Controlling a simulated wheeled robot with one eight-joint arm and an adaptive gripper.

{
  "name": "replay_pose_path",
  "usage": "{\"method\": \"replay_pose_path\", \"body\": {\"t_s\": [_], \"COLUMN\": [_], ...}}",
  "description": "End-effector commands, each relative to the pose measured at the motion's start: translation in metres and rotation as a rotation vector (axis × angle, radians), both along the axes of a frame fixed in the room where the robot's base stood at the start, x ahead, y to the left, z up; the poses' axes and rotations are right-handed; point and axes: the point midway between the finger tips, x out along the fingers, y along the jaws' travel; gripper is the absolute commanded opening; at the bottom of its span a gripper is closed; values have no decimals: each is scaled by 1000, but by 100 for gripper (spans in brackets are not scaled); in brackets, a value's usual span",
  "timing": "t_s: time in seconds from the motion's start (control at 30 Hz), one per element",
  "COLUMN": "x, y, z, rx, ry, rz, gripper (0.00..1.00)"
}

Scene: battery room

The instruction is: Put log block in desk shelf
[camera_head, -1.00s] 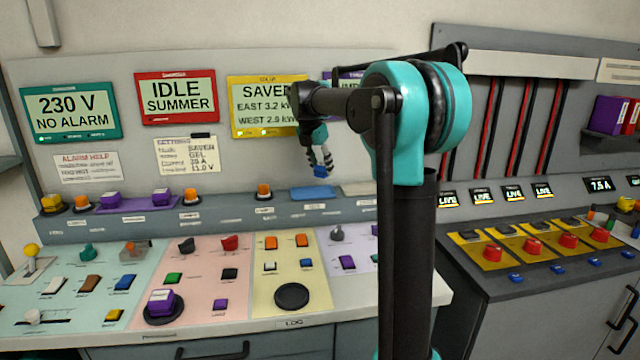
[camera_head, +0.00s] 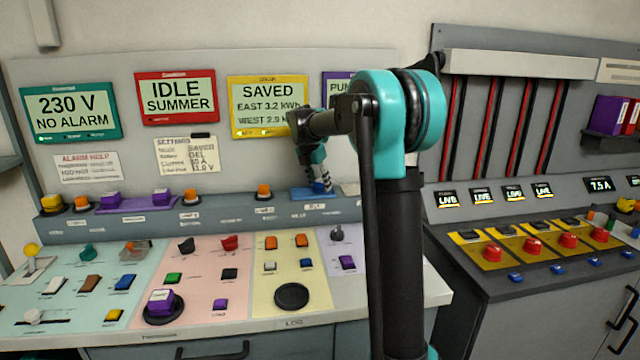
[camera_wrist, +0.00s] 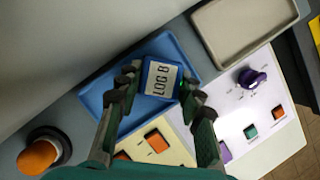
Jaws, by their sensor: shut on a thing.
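The log block (camera_wrist: 162,79) is blue with a pale label reading "LOG B" in the wrist view. My gripper (camera_wrist: 155,88) is shut on it, one finger on each side. The block is over the blue tray (camera_wrist: 92,100); I cannot tell whether it touches the tray floor. In the head view my gripper (camera_head: 321,187) is low at the blue tray (camera_head: 299,193), on the raised ledge at the back of the desk, and mostly hides the block. The desk front (camera_head: 293,324) has a "LOG" label; no shelf is clearly identifiable there.
An empty beige tray (camera_wrist: 245,40) lies beside the blue one. An orange button (camera_wrist: 38,157) stands on the ledge on the other side. Switches and a bare black round pad (camera_head: 291,296) are on the desk panels.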

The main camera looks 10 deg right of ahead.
Motion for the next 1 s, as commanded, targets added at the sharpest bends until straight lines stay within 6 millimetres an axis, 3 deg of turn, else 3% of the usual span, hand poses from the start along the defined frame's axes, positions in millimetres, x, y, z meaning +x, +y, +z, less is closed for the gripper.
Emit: {"method": "replay_pose_path", "body": {"t_s": [0.13,0.17,0.3,0.67,0.83,1.0], "x": [0,0,0,0,-7,-16], "y": [0,0,0,0,6,17], "z": [-3,-2,-2,1,22,55], "rx": [0,0,0,0,1,0], "ry": [0,0,0,0,-1,0], "rz": [0,0,0,0,0,2], "gripper": [3,40,58,58,58,58]}}
